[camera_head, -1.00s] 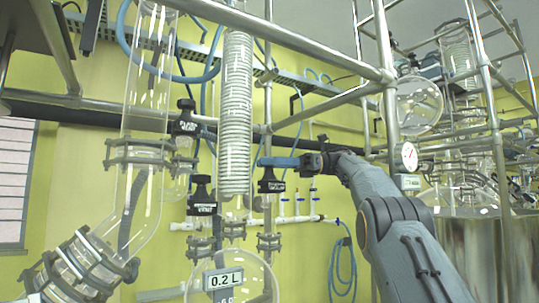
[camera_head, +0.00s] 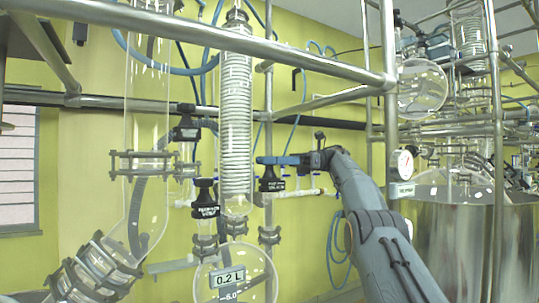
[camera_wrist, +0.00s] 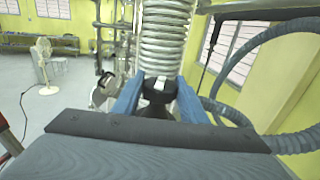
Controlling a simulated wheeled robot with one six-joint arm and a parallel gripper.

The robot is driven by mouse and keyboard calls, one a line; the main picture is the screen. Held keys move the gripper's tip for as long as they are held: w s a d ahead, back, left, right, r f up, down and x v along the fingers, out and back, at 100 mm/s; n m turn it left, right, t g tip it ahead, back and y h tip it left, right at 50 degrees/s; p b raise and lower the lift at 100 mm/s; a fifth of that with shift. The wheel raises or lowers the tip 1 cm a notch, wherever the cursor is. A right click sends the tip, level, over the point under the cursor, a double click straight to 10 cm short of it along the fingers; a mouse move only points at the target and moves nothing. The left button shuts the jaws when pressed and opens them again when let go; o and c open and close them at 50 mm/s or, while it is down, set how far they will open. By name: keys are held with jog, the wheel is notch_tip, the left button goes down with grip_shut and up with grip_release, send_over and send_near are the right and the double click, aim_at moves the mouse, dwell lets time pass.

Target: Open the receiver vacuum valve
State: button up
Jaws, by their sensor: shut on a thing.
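A black-capped valve (camera_head: 271,181) with a white-lettered tag stands on a glass neck right of the coiled condenser. The tag is too small to read surely, so I cannot confirm that it is the receiver vacuum valve. My gripper (camera_head: 265,160) reaches in from the right with its blue fingers at the top of this valve. In the wrist view, my gripper (camera_wrist: 158,86) has one blue finger on each side of the black cap (camera_wrist: 157,97), shut on it. A second black-capped valve (camera_head: 205,199) stands to the left, apart from my gripper.
The coiled glass condenser (camera_head: 236,120) stands close behind the held valve. A round glass receiver (camera_head: 236,278) marked 0.2 L hangs below. Steel frame bars (camera_head: 200,25) cross above. A pressure gauge (camera_head: 405,164) and a steel vessel (camera_head: 465,240) are at the right.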

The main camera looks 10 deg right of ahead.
jog(key=shift+f, duration=0.35)
jog(key=o, duration=1.1)
jog(key=shift+c, duration=0.2)
jog(key=shift+r, duration=0.15)
jog(key=b, duration=0.3)
jog(key=shift+w+t, duration=0.15)
jog(key=shift+t, duration=0.15)
jog(key=m+t+b, duration=0.1)
jog(key=b, duration=0.4)
jog(key=shift+b, duration=0.35)
jog(key=m+t+b, duration=0.2)
jog(key=t+b, duration=0.1)
jog(key=b, duration=0.6)
jog(key=shift+t, duration=0.3)
